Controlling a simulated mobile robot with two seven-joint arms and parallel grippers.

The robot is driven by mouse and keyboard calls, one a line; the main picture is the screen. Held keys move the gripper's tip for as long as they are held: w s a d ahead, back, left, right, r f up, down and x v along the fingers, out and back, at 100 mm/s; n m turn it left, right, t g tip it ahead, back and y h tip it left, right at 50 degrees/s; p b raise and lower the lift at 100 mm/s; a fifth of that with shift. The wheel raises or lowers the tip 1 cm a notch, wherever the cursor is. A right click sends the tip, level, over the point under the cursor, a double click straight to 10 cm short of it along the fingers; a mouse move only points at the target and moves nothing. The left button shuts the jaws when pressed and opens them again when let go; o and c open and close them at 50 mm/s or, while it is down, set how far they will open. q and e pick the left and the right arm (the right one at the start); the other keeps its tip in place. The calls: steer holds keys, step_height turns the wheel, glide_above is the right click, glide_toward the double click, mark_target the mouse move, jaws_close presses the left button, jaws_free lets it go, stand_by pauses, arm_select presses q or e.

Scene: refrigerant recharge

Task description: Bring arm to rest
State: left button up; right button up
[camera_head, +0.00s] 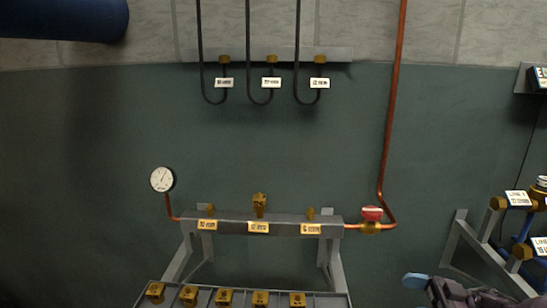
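Part of my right gripper (428,286) shows at the bottom right edge, dark with a pale blue tip. The picture's bottom edge cuts it off, so I cannot see whether its fingers are apart or hold anything. It is to the right of the tray and below the red valve, and seems to touch nothing. My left gripper is not in view.
A metal manifold (280,218) with brass fittings, a gauge (162,180) and a red valve (372,213) stands mid-picture. Hoses hang from a rail (340,54). A tray (333,301) holds several brass pieces. Blue and brass piping (526,228) stands at right. The left floor is clear.

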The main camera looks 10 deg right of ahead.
steer(key=s+a+f+m+t+h+p, duration=0.4)
steer(key=s+a+f+m+t+h, duration=0.45)
steer(key=s+a, duration=0.2)
arm_select(q)
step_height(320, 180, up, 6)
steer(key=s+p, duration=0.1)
steer(key=p, duration=0.3)
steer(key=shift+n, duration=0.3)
arm_select(e)
steer(key=s+f+m+g+h, duration=0.2)
steer(key=s+m+g+h, duration=0.2)
steer(key=s+h, duration=0.5)
steer(key=s, duration=0.7)
steer(key=shift+s+a+m+h, duration=0.2)
steer(key=shift+a+m+h, duration=0.15)
steer(key=shift+a, duration=0.05)
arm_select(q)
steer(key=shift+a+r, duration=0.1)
arm_select(e)
steer(key=shift+f+g, duration=0.1)
steer(key=shift+g, duration=0.15)
